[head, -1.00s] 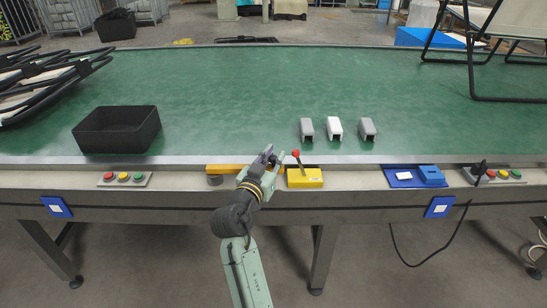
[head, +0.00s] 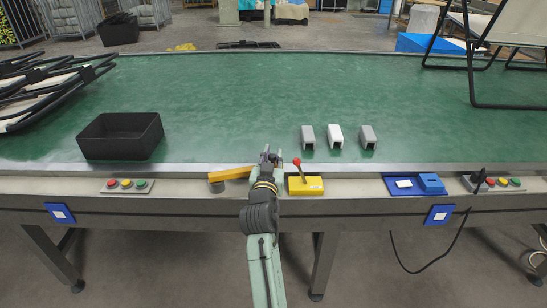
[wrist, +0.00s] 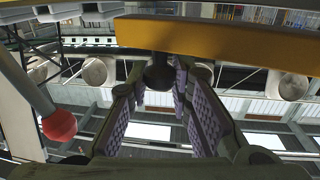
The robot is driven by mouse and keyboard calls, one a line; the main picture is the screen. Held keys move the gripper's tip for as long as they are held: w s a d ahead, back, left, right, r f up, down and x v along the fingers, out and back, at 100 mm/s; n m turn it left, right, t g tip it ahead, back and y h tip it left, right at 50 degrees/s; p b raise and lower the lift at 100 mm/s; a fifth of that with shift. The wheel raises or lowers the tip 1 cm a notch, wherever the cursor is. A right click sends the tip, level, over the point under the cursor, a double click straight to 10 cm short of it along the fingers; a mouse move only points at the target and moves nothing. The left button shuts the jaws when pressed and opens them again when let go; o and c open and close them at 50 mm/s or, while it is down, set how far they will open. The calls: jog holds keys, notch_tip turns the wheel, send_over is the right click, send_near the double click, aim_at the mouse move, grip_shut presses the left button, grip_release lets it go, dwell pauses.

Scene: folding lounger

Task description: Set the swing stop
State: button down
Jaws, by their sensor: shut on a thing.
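The swing stop is a yellow bar (head: 235,173) at the front edge of the green belt, with a round grey pivot (head: 216,187) under its left end. Its right end is angled toward the belt. In the wrist view the yellow bar (wrist: 225,42) crosses the top, with a dark round knob (wrist: 160,73) below it. My gripper (head: 271,154) is at the bar's right end. In the wrist view its purple-padded fingers (wrist: 163,88) are closed around the knob. The knob is hidden by my gripper in the head view.
A yellow box (head: 306,186) with a red-knobbed lever (head: 297,162) stands close right of my gripper; the red ball (wrist: 59,125) shows left in the wrist view. Three small channel pieces (head: 336,136) and a black bin (head: 121,136) are on the belt. Between them the belt is clear.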

jog(key=c, duration=1.5)
grip_release()
jog(key=shift+o, duration=0.2)
jog(key=shift+s, duration=0.1)
jog(key=s+a, duration=0.1)
jog(key=s, duration=1)
jog(key=shift+s+a, duration=0.25)
jog(key=shift+s, duration=0.15)
